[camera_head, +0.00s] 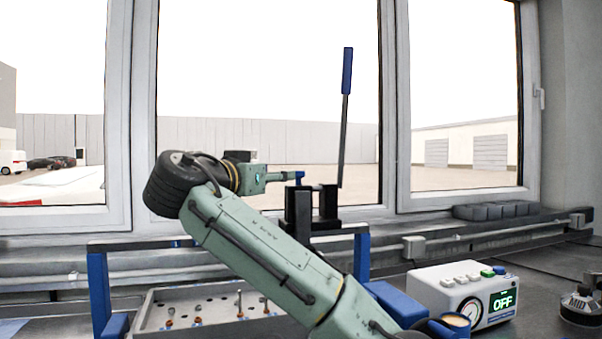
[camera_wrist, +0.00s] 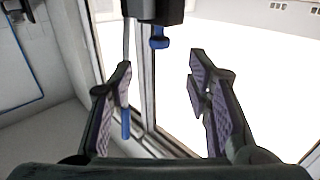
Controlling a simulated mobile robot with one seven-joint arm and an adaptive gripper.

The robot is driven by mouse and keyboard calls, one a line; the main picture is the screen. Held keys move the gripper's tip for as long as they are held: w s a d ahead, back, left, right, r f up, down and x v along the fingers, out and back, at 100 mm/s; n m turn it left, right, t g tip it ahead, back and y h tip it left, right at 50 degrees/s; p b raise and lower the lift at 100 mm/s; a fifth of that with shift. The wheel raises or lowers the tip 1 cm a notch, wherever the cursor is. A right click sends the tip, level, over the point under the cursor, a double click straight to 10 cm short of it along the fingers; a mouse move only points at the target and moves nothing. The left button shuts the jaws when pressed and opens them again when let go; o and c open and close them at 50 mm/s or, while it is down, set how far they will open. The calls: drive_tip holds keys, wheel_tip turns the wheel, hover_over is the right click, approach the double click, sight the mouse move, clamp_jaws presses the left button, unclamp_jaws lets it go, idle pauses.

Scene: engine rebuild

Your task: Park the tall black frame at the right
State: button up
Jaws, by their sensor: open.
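A black upright frame (camera_head: 328,202) stands right of centre in the head view. It carries a long grey lever with a blue grip (camera_head: 347,70) rising above it, and a small blue knob (camera_head: 299,175) on its near left side. My arm hides its lower part. My gripper (camera_head: 287,177) is raised beside the frame's top, pointing right, close to the knob. In the wrist view my gripper (camera_wrist: 160,68) is open and empty. The knob (camera_wrist: 159,42) lies beyond the gap between the fingertips, below the black body (camera_wrist: 152,10). The blue lever grip (camera_wrist: 126,123) shows beside the left finger.
Blue posts (camera_head: 98,285) carry a dark crossbar. A grey tray (camera_head: 160,302) with small parts lies below. A white control box reading OFF (camera_head: 435,290), a cup (camera_head: 455,321) and a dial gauge (camera_head: 580,310) stand at right. Windows are behind.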

drive_tip(key=shift+p+x, duration=2.05)
drive_tip(key=shift+x, duration=2.9)
drive_tip(key=shift+c, duration=0.4)
clamp_jaws()
